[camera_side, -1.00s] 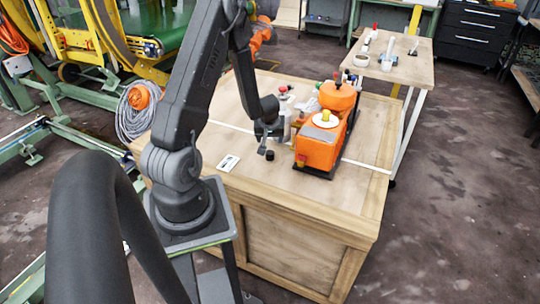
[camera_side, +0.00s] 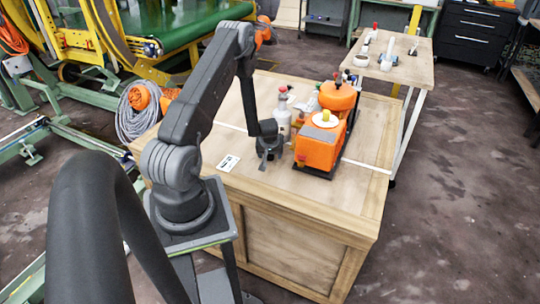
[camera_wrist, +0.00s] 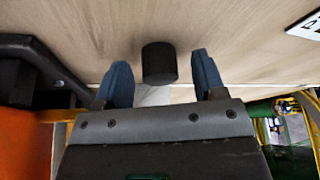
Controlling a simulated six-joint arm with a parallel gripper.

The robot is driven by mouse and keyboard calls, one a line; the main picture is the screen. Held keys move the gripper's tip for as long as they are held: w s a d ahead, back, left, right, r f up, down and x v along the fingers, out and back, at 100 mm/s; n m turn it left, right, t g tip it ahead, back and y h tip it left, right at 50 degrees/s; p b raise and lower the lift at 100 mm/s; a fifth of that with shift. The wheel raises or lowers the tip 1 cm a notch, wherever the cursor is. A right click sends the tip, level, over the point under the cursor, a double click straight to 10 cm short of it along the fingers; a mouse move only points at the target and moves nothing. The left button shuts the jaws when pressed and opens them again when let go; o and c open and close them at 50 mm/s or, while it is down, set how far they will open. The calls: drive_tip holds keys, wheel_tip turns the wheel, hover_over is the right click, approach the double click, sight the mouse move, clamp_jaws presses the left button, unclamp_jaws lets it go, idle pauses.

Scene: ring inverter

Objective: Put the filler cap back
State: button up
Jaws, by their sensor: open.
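The filler cap is a small black cylinder (camera_wrist: 159,63) standing on the wooden table in the wrist view. It sits between and just beyond the two blue fingertips of my gripper (camera_wrist: 160,82), with a gap on each side. My gripper is open and empty. In the side view my gripper (camera_side: 268,158) is low over the table, left of the orange machine (camera_side: 318,148), and hides the cap. The orange machine has a white disc with a yellow knob (camera_side: 325,116) on its front block and a round orange tank (camera_side: 338,97) behind.
A spray bottle (camera_side: 282,112) stands behind my gripper, close to the machine. A white printed card (camera_side: 228,163) lies flat to the left. The table front (camera_side: 290,205) is clear. A smaller side table (camera_side: 405,68) with several items stands at the back right.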

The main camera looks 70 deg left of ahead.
drive_tip(key=c, duration=1.1)
drive_tip(key=shift+o, duration=0.2)
drive_tip(key=shift+r, duration=0.1)
wheel_tip(320, 180, up, 27)
hover_over(302, 112)
wheel_tip(302, 112, down, 5)
drive_tip(key=shift+s+f, duration=0.1)
drive_tip(key=shift+f, duration=0.1)
drive_tip(key=shift+d+f, duration=0.1)
drive_tip(key=shift+f, duration=1.95)
